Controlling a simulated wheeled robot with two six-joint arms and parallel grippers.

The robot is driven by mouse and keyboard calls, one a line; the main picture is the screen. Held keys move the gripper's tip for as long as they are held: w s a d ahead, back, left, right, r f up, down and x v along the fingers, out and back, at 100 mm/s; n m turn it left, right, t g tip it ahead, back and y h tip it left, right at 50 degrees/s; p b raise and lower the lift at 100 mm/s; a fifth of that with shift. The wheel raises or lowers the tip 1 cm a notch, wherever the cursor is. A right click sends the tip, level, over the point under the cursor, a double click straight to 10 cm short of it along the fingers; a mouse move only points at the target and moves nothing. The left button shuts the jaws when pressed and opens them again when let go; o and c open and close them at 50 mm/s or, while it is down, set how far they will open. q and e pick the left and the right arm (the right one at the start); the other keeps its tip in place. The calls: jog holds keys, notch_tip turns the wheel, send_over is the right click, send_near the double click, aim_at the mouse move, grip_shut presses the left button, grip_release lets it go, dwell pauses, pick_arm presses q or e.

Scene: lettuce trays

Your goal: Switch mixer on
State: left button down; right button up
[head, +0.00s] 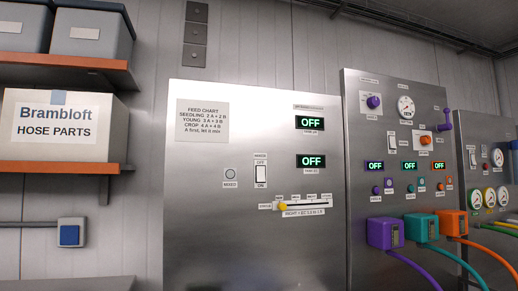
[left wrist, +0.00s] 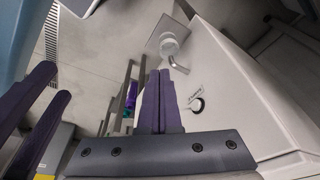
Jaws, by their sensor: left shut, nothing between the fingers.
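The mixer switch (head: 261,174) is a white upright rocker on the left steel panel (head: 205,230) in the head view. OFF is marked above it and ON below; which way it is tipped is too small to tell. A grey unlit round lamp (head: 230,174) labelled MIXED is to its left. My left gripper (left wrist: 161,72) is shut and empty in the left wrist view, away from the switch, which does not show there. Neither gripper shows in the head view.
Two green displays (head: 310,122) on the panel read OFF; a yellow-knobbed slider (head: 283,206) is below the switch. A second panel with purple, teal and orange boxes (head: 386,233) stands to the right. A shelf (head: 60,170) holds a box at left. Dark purple bars (left wrist: 45,110) fill the wrist view's left.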

aim_at(265, 180)
pick_arm(q)
jog(key=w+r+m+t+h+p, duration=0.2)
jog(key=w+r+m+t+p, duration=0.2)
jog(key=w+r+p, duration=0.5)
jog(key=w+r+m+t+h+p, duration=0.2)
jog(key=w+r+p, duration=0.7)
jog(key=r, duration=1.4)
jog(key=w+r+m+t+h+p, duration=0.2)
jog(key=w+r+m+t+p, duration=0.4)
jog(key=r+p, duration=0.8)
jog(key=w+r+m, duration=0.2)
jog(key=w+m, duration=0.1)
jog(key=w, duration=0.1)
jog(key=shift+d+r+t+p, duration=0.2)
jog(key=shift+r+t+p, duration=0.15)
jog(key=shift+t, duration=0.05)
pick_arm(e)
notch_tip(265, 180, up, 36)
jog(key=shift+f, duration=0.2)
pick_arm(q)
jog(key=shift+w, duration=0.1)
